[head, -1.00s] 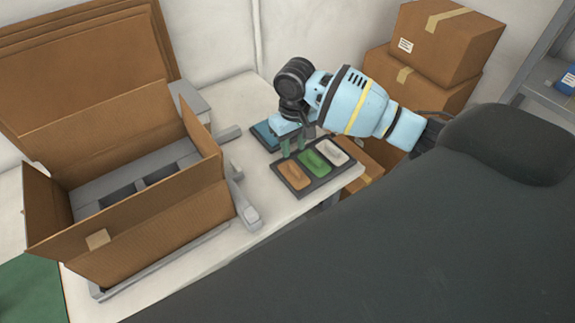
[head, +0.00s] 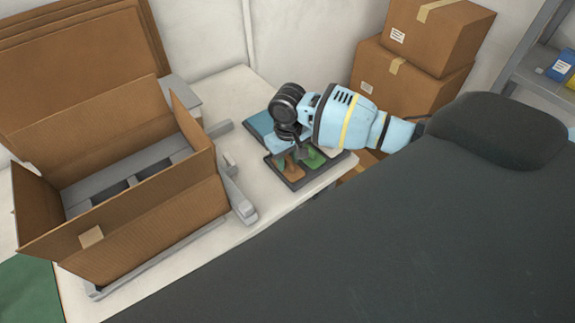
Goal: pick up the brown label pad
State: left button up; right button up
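The brown label pad (head: 293,173) lies in the left compartment of a dark tray (head: 294,187) on the white table. A green pad (head: 315,158) is beside it in the same tray. My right gripper (head: 291,160) points down over the tray, at or just above the brown pad, and partly covers it. Its fingers are small and partly hidden by the wrist, so I cannot tell whether they are open or touching the pad. The white pad's compartment is hidden behind my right arm. My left gripper is out of view.
A large open cardboard box (head: 150,215) stands in a grey frame on the table's left. Closed cartons (head: 412,90) are stacked at the back right, near a grey shelf (head: 535,80). A narrow strip of table is clear between box and tray.

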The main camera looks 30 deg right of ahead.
aim_at(287, 161)
grip_shut()
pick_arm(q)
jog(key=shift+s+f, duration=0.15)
pick_arm(e)
jog(key=shift+r, duration=0.2)
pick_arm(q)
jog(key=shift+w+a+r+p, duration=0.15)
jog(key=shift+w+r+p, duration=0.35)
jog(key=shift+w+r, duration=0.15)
pick_arm(e)
notch_tip(287, 161, up, 10)
jog(key=shift+f, duration=0.15)
jog(key=c, duration=0.6)
grip_release()
grip_shut()
